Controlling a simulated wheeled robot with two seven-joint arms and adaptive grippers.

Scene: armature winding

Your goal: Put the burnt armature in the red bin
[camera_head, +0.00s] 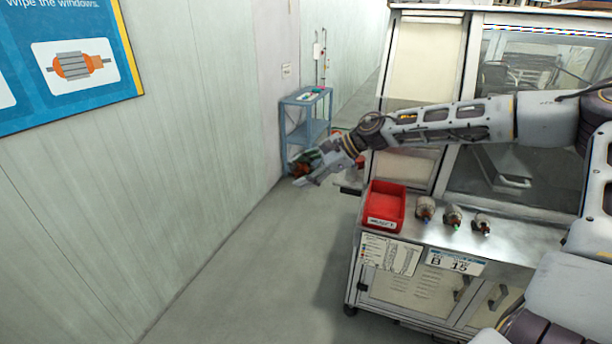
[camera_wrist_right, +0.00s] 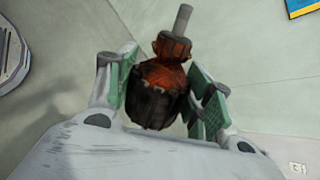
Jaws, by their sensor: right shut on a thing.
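My right gripper (camera_head: 310,172) reaches out past the left end of the cabinet, over the floor. In the right wrist view its green-padded fingers (camera_wrist_right: 165,92) are shut on an armature (camera_wrist_right: 160,85). The armature has a blackened core, dark orange-brown windings and a grey shaft pointing away from the palm. The red bin (camera_head: 384,206) sits on the left end of the metal cabinet top, to the right of and nearer than the gripper. It looks empty from here. The left gripper is not in view.
Several items bear on this: three armatures (camera_head: 453,216) stand in a row on the cabinet top (camera_head: 520,238) right of the bin. A glazed machine enclosure (camera_head: 540,120) rises behind. A blue cart (camera_head: 306,118) stands by the wall (camera_head: 150,170). The floor (camera_head: 270,270) left of the cabinet is clear.

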